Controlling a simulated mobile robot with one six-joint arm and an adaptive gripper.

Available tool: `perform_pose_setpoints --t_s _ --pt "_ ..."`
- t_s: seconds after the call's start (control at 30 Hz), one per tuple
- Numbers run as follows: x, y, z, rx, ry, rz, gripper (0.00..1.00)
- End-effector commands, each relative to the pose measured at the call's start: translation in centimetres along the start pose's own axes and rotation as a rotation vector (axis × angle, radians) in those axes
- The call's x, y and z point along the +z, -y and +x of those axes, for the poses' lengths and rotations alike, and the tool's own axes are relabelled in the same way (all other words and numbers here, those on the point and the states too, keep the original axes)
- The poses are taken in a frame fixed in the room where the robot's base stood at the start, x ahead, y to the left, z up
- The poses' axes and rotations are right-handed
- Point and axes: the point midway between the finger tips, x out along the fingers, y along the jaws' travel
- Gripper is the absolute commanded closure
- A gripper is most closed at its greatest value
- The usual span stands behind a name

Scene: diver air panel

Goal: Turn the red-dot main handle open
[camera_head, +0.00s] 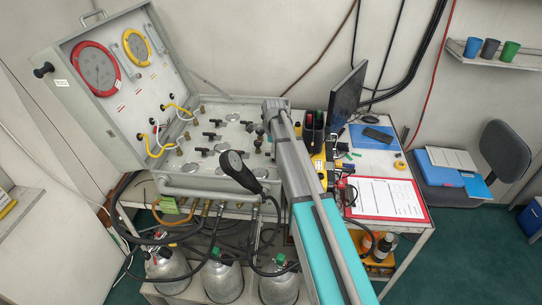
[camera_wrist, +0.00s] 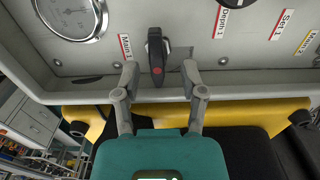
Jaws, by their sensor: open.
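The red-dot main handle (camera_wrist: 156,52) is a black lever in the wrist view, just right of a "Main 1" label on the pale grey panel (camera_wrist: 195,47). It lies upright in that picture, with its red dot near the lower end. My gripper (camera_wrist: 160,70) is open, with one grey finger left of the handle's lower end and one right of it. Both fingers look apart from the handle; I cannot tell how deep they reach. In the head view my arm (camera_head: 295,160) reaches to the air panel (camera_head: 215,115), and the gripper and red dot cannot be made out.
A round gauge (camera_wrist: 70,15) is left of the handle. A yellow bar-like thing (camera_wrist: 250,110) lies below the panel's edge. In the head view, the open lid (camera_head: 135,90) carries gauges, and a black round-headed device (camera_head: 236,168) stands before the panel. Gas cylinders (camera_head: 222,280) stand below.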

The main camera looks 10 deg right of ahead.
Motion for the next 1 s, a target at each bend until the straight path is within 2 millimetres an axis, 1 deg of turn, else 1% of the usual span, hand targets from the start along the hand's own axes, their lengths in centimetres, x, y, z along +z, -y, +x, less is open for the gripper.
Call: perform_pose_setpoints --t_s 0.03,0.1,0.5,0.57,0.6,0.67,0.8,0.97,1.0 --pt "0.0 0.0 0.4 0.000 0.000 0.000 0.46" --pt "0.0 0.0 0.5 0.000 0.000 0.000 0.46" --pt "0.0 0.0 0.6 0.000 0.000 0.000 0.46" --pt "0.0 0.0 0.6 0.000 0.000 0.000 0.56" --pt "0.0 0.0 0.6 0.000 0.000 0.000 0.63" --pt "0.0 0.0 0.6 0.000 0.000 0.000 0.74" --pt "0.0 0.0 0.6 0.000 0.000 0.000 1.00" --pt "0.0 0.1 0.6 -0.002 0.000 0.000 1.00" --pt "1.1 -0.2 0.6 -0.002 0.001 -0.004 1.00"
